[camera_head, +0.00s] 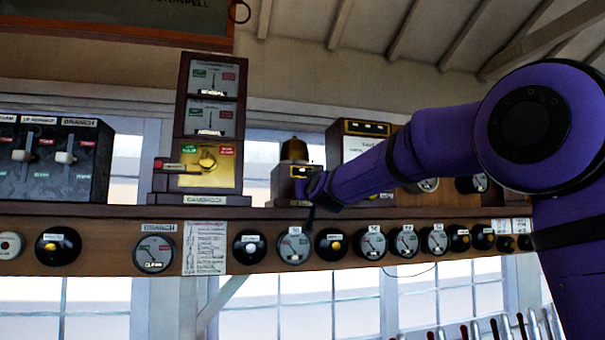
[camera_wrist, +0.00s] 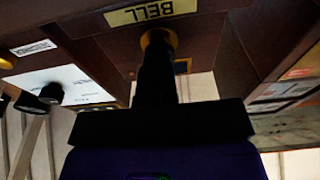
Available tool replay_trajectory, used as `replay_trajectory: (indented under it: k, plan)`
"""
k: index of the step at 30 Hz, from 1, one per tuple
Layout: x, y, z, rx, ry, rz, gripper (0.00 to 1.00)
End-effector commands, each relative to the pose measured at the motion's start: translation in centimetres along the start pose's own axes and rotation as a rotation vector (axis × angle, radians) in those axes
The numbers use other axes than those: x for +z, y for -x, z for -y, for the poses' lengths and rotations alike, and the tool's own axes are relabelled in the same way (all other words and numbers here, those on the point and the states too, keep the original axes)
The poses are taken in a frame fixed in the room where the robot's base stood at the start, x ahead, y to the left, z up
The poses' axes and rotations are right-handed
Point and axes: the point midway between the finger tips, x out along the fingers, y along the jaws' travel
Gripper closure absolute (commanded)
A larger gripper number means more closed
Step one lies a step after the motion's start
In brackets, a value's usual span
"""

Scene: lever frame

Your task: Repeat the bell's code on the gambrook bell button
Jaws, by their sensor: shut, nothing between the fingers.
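In the head view, a dark wooden bell box (camera_head: 284,181) with a dome on top stands on the shelf, right of the tall wooden instrument (camera_head: 211,130) labelled GAMBROOK at its foot. My gripper (camera_head: 309,190) is at the front right of that box and hides part of it. In the wrist view, which looks upside down, a yellow BELL plate (camera_wrist: 150,12) sits on a wooden box. My shut fingers (camera_wrist: 157,50) point straight at a round brass button (camera_wrist: 166,35) beside the plate and cover most of it. I cannot tell whether they touch it. Nothing is held.
The wooden shelf (camera_head: 120,212) carries a dark lever box (camera_head: 50,165) at left and another instrument (camera_head: 350,140) behind my arm. Several dials and round plungers line the shelf's front. A white printed card (camera_head: 204,248) hangs there. Coloured lever tops (camera_head: 520,325) show at lower right.

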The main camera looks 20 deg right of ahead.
Motion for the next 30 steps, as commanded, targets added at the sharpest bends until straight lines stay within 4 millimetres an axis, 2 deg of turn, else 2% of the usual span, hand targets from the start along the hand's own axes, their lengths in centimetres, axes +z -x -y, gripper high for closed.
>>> replay_trajectory:
  k: [4, 18, 30]
  plan:
    - [0.0, -0.5, 0.0, 0.000, 0.000, -0.001, 1.00]
    - [-0.2, 1.1, 0.0, 0.000, 0.000, 0.000, 1.00]
    - [-0.2, 1.0, 0.0, 0.000, 0.000, 0.000, 1.00]
